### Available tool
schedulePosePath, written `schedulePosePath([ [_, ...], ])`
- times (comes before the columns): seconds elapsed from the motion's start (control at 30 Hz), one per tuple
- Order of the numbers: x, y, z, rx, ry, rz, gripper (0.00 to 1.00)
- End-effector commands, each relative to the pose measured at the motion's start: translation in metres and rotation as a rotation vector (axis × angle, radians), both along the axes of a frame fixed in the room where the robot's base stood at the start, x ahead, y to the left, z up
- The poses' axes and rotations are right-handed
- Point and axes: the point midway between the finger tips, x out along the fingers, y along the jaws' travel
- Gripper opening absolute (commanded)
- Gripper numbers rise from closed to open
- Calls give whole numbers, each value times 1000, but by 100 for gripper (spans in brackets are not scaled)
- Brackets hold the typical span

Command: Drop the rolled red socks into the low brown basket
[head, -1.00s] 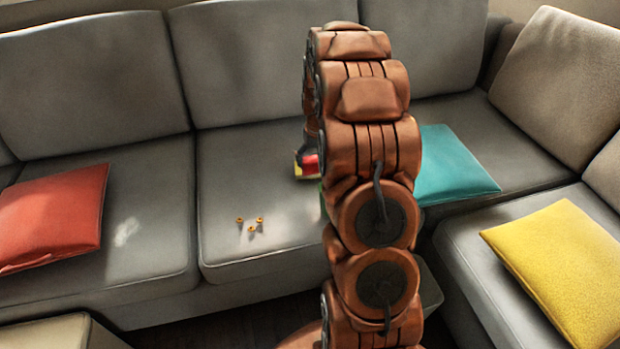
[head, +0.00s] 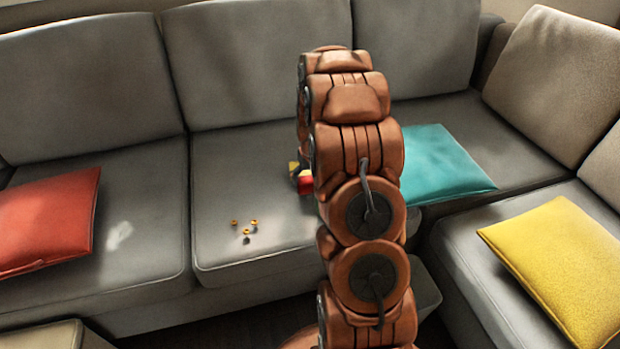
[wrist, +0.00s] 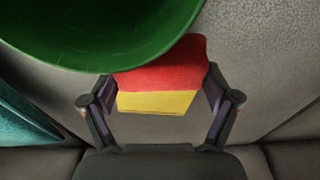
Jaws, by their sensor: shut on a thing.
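My gripper (wrist: 160,90) is shut on a soft-looking, blocky thing, red above and yellow below (wrist: 160,78), in the wrist view. Its red part fits the rolled red socks, but I cannot tell a rolled shape. In the head view, the red and yellow thing (head: 305,185) shows at the left edge of my arm, above the middle sofa seat; my gripper is hidden there. A green round container (wrist: 95,30) fills the top left of the wrist view, its rim beside or overlapping the red part. I see no brown basket in any view.
A grey corner sofa (head: 90,225) fills the scene. Several small orange things (head: 245,228) are on the middle seat. A red cushion (head: 45,222) lies left, a teal cushion (head: 445,165) right of my arm, a yellow cushion (head: 560,265) at far right.

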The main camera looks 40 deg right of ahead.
Motion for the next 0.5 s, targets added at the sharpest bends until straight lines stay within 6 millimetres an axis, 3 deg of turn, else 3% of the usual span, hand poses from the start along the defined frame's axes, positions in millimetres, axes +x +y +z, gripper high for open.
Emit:
schedulePosePath([
  [0.03,0,0,-1,0,1,0,56],
  [0.07,0,0,-1,0,1,0,91],
  [0.13,0,0,-1,0,1,0,98],
  [0.5,0,0,-1,0,1,0,100],
])
